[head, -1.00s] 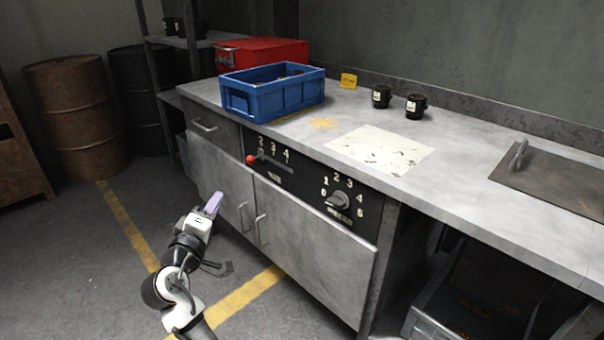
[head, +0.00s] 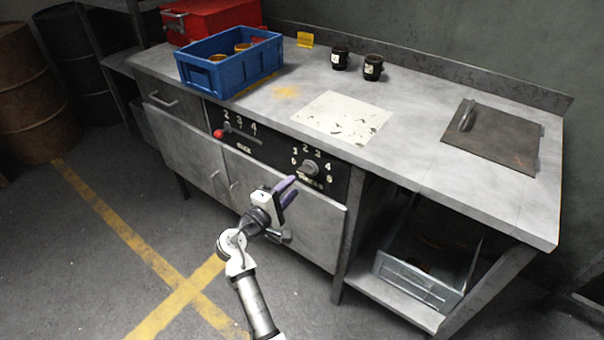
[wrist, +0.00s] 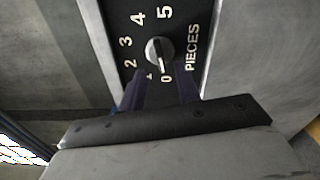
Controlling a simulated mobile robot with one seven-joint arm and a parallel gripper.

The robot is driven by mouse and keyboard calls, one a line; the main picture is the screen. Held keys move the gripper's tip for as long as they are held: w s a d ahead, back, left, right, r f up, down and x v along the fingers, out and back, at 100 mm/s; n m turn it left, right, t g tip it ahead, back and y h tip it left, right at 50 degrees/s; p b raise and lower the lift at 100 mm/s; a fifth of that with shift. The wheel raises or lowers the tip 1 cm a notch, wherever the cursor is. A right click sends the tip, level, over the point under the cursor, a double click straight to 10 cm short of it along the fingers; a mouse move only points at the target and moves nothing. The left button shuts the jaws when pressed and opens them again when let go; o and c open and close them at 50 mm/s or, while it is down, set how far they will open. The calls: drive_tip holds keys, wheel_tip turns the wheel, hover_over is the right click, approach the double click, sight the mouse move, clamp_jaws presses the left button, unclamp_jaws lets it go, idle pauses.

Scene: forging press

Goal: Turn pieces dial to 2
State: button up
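The pieces dial (head: 309,168) is a grey knob with a raised bar on the black panel of the bench front. In the wrist view the dial (wrist: 159,53) has numerals 0 to 5 around it and the word PIECES beside it. Its bar lies nearly upright in that picture, with one end towards the 0; which end is the pointer is hard to tell. My gripper (head: 287,184) is in front of the panel, just left of and below the dial. In the wrist view my gripper (wrist: 160,88) is open and empty, with the dial beyond and between its dark purple fingers.
A size lever with a red knob (head: 218,134) is left of the dial on the same panel. Cupboard doors (head: 285,222) lie below. The worktop holds a blue crate (head: 230,78), two black cups, a paper sheet (head: 322,118) and a handled plate (head: 495,140). A grey bin (head: 420,280) is at lower right.

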sight(305, 174)
drive_tip(key=x, duration=0.6)
drive_tip(key=shift+p, duration=0.4)
drive_tip(key=shift+c, duration=0.3)
clamp_jaws()
